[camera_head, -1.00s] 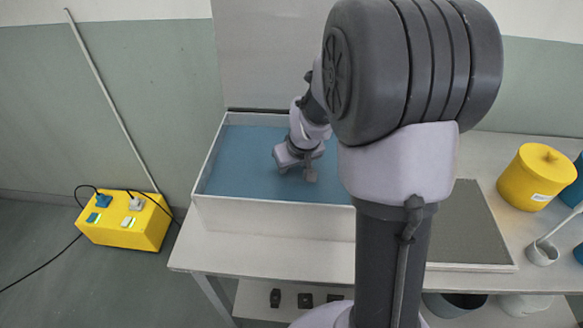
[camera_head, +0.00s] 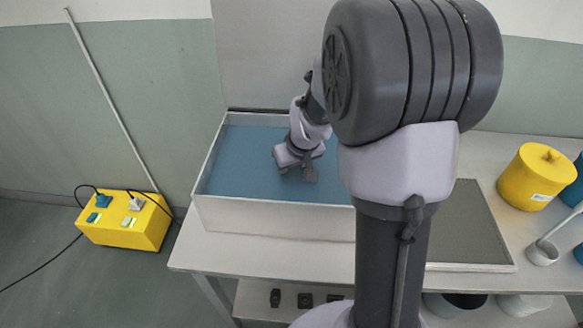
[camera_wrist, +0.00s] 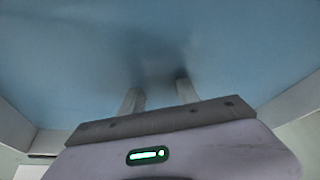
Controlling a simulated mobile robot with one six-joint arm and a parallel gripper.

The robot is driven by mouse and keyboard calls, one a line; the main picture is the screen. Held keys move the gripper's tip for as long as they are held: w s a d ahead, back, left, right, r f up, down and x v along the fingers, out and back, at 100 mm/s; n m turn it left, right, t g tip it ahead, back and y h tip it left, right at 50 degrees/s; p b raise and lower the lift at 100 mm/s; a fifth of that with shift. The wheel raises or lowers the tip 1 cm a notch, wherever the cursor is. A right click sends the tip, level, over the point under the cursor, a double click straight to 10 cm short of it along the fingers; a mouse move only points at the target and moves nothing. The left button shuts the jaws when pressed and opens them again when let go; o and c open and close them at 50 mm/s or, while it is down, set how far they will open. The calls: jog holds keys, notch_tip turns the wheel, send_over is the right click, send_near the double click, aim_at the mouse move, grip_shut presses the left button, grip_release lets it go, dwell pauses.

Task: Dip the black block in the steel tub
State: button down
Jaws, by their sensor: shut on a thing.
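The steel tub (camera_head: 270,217) is a wide, pale-walled rectangular basin of blue liquid at the left of the bench. Its corner walls also show in the wrist view (camera_wrist: 290,100). My gripper (camera_head: 309,176) is inside the tub's outline, pointing down at the liquid. In the wrist view my gripper's two fingers (camera_wrist: 160,92) reach into the blue and are shut on the black block. The block has no clear outline; a dark blurred patch lies between and beyond the fingertips. I cannot tell how deep the block sits.
A yellow control box (camera_head: 124,222) with cables stands left of the bench. A dark grey mat (camera_head: 465,225) lies right of the tub, partly behind my arm. A yellow lidded pot (camera_head: 537,178) and a small cup (camera_head: 542,253) stand further right. Small dark items (camera_head: 305,300) sit on the shelf below.

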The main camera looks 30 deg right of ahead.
aim_at(291, 171)
dwell(0.4)
notch_tip(291, 171, up, 12)
jog(key=p, duration=0.9)
dwell(3.8)
